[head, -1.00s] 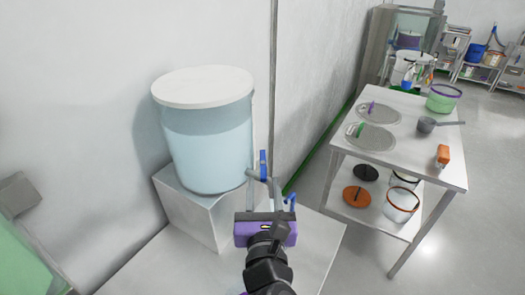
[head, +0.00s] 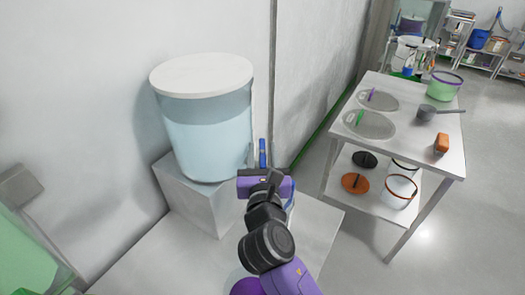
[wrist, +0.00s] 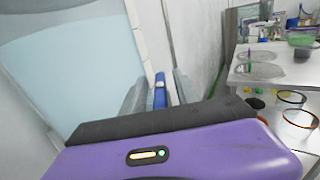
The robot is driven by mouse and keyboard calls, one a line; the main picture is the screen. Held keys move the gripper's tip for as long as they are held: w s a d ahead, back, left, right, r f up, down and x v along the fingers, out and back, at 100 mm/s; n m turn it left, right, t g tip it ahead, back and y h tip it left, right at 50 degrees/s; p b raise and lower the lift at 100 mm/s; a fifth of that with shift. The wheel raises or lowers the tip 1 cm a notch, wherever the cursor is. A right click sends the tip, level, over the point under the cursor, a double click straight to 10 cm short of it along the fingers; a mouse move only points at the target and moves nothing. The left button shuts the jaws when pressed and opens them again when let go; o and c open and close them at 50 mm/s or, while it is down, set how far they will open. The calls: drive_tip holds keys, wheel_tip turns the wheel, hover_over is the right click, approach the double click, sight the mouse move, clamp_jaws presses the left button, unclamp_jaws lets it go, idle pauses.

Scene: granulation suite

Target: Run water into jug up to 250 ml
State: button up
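A clear tank (head: 205,130) of pale blue water with a white lid stands on a grey block against the wall. The tap's upright blue lever (head: 262,153) is at its right side. My gripper (head: 264,172) is right in front of the tap. In the wrist view the blue lever (wrist: 160,92) shows between my two grey fingers, which stand apart with gaps beside it. A blue and pale edge (head: 291,195) shows just right of my gripper. It may be the jug, but my gripper and wrist hide most of it, and I cannot see any level in it.
The grey block (head: 205,207) stands on a pale bench (head: 165,258). To the right, a steel table (head: 405,140) holds round lids, a green tub (head: 444,86), a grey scoop (head: 428,112) and an orange block (head: 441,143). Floor lies between bench and table.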

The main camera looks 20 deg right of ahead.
clamp_jaws()
drive_tip(key=shift+a+m+h, duration=0.1)
drive_tip(key=shift+m+h, duration=0.2)
drive_tip(key=shift+h, duration=0.2)
drive_tip(key=m+g+h+p, duration=0.1)
drive_tip(key=m+g+h, duration=0.2)
drive_tip(key=h, duration=0.1)
drive_tip(key=shift+r, duration=0.15)
drive_tip(key=shift+m+g+h+p, duration=0.5)
drive_tip(key=shift+m+g+h, duration=0.7)
drive_tip(key=shift+h, duration=0.1)
drive_tip(key=shift+m+g+h, duration=0.3)
drive_tip(key=shift+g+h, duration=0.1)
drive_tip(key=shift+g, duration=0.1)
drive_tip(key=shift+f, duration=0.2)
unclamp_jaws()
